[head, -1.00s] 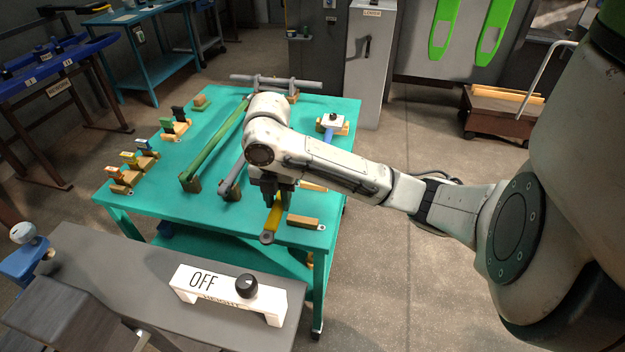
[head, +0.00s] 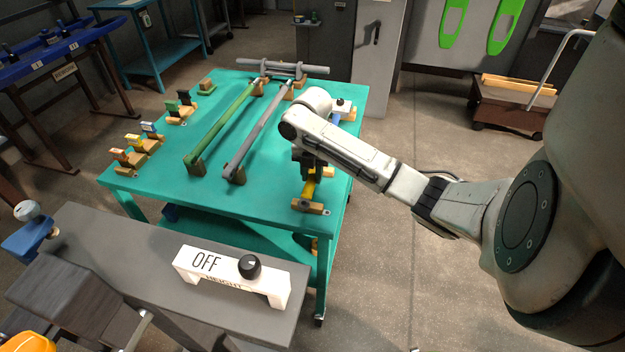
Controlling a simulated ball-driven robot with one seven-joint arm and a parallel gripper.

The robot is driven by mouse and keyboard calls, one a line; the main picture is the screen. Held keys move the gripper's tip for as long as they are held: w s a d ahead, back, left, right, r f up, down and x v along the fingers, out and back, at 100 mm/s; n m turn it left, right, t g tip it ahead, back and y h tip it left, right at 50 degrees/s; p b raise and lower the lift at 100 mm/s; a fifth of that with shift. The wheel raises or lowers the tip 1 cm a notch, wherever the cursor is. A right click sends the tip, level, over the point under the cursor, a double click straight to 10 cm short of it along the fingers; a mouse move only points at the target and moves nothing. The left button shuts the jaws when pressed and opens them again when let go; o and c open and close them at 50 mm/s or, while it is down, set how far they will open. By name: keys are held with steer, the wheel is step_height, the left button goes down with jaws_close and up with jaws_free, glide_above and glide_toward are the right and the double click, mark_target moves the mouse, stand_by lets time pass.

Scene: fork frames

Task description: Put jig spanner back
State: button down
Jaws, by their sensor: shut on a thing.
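The jig spanner (head: 308,189) has a yellow handle and is partly hidden by my gripper and wrist. My gripper (head: 311,177) is shut on it, pointing down over the right front part of the teal table (head: 240,204). A wooden block (head: 311,207) sits at the table's front right, just in front of the spanner. A second wooden block (head: 327,172) shows behind, partly hidden by my gripper. I cannot tell whether the spanner touches the blocks or is above them.
A green bar (head: 224,124) and a grey bar (head: 258,134) lie left of my gripper. Small coloured items on wooden blocks (head: 127,160) line the table's left side. Floor is clear to the right.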

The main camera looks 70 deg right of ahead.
mark_target(313, 176)
steer(key=shift+s+d+f+p, duration=0.1)
steer(key=shift+f+p, duration=0.55)
steer(key=shift+f, duration=0.9)
steer(key=c, duration=1.1)
jaws_free()
steer(key=shift+f, duration=0.1)
steer(key=shift+o, duration=1.4)
